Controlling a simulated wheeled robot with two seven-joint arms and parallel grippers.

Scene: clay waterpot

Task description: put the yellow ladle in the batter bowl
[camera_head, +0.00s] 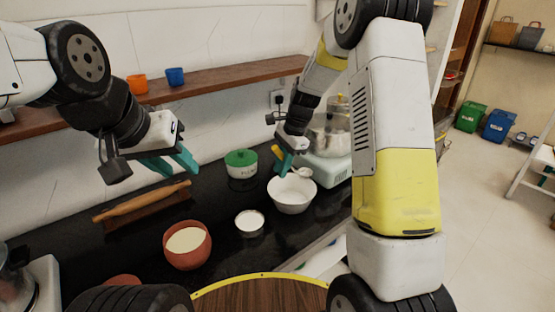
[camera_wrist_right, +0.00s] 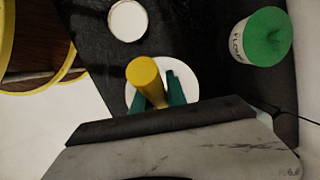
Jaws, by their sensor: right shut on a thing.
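My right gripper (camera_head: 283,163) is shut on the yellow ladle (camera_head: 277,151), above the white bowl (camera_head: 292,206). In the right wrist view the ladle's round yellow handle end (camera_wrist_right: 143,72) stands between my teal fingers (camera_wrist_right: 160,90), with the white bowl (camera_wrist_right: 190,78) behind and below. The ladle's lower end is hard to make out. A reddish clay bowl (camera_head: 187,260) with cream-coloured content stands on the counter, left of the white bowl. My left gripper (camera_head: 182,170) is open and empty above the counter, over the rolling pin's right end.
A small white container (camera_head: 249,224) stands between the two bowls, and a green-lidded flour pot (camera_head: 241,163) behind it. A rolling pin (camera_head: 140,203) lies on a holder at the left. A stand mixer (camera_head: 330,165) stands behind the white bowl. Orange (camera_head: 137,84) and blue (camera_head: 175,77) cups are on the shelf.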

